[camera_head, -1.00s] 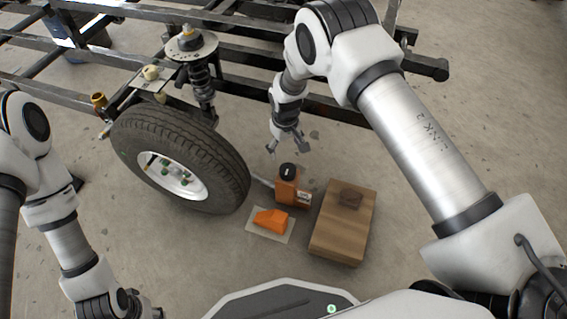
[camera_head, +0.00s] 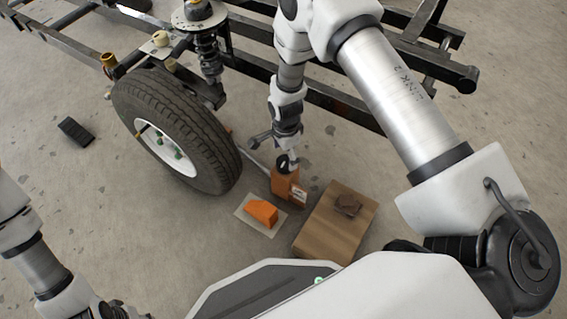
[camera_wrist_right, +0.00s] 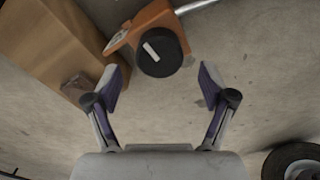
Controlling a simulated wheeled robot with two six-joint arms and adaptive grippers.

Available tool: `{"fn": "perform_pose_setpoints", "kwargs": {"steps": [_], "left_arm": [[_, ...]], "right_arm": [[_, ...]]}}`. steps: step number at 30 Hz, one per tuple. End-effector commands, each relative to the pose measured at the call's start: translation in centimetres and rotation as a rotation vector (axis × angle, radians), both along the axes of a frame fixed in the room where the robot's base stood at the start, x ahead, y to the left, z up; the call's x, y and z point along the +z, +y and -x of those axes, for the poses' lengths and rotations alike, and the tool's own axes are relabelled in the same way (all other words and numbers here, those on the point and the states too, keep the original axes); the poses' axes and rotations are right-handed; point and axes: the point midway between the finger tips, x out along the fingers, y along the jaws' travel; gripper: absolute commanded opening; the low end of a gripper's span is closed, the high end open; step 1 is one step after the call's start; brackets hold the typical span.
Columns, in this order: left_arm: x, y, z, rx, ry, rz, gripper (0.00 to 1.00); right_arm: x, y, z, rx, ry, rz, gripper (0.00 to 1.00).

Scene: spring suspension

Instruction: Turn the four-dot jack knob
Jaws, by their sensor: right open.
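The jack (camera_head: 284,184) is an orange block on the floor beside the wheel, with a black round knob (camera_head: 282,162) on top. In the right wrist view the knob (camera_wrist_right: 160,52) shows one white bar on its face; I cannot make out any dots. My right gripper (camera_head: 277,150) is open just above the jack. In its wrist view the fingertips (camera_wrist_right: 162,78) are spread to either side, with the knob centred just beyond them, apparently untouched. My left gripper (camera_head: 122,312) is at the bottom left edge, partly cut off, away from the jack.
The tyre (camera_head: 178,130) stands left of the jack, under a black frame (camera_head: 330,95) with a spring strut (camera_head: 209,55). An orange wedge (camera_head: 261,212) on a pale sheet and a wooden box (camera_head: 330,228) lie nearby. A dark block (camera_head: 76,131) lies on open floor at left.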

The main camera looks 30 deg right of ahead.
Motion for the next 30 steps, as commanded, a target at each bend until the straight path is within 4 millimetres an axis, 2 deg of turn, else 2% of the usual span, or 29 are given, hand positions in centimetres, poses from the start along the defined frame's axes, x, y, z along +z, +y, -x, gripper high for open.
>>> {"fn": "perform_pose_setpoints", "kwargs": {"steps": [1,6,14,17,19,20,30], "left_arm": [[-1.3,0.0,0.0,0.001,-0.001,0.000,0.40],[-2.6,0.1,-0.1,0.005,-0.003,-0.001,0.40],[-2.5,0.1,-0.2,0.006,-0.004,-0.001,0.40],[-2.5,0.1,-0.1,0.006,-0.004,-0.001,0.40],[-2.5,0.1,-0.1,0.006,-0.004,-0.001,0.40],[-2.5,0.1,-0.1,0.006,-0.004,-0.001,0.40],[-2.1,0.1,-0.1,0.005,-0.003,-0.001,0.40]], "right_arm": [[-1.9,0.0,0.1,0.000,0.002,0.000,0.82],[-4.3,0.0,0.0,0.001,0.001,0.000,0.82],[-4.4,0.0,0.0,0.001,0.001,0.000,0.82],[-4.4,0.0,0.0,0.001,0.001,0.000,0.50],[-4.4,0.0,0.0,0.001,0.001,0.000,0.26],[-4.4,0.0,0.0,0.001,0.001,0.000,0.22],[-4.3,0.0,0.0,0.022,0.001,0.000,0.22]]}}
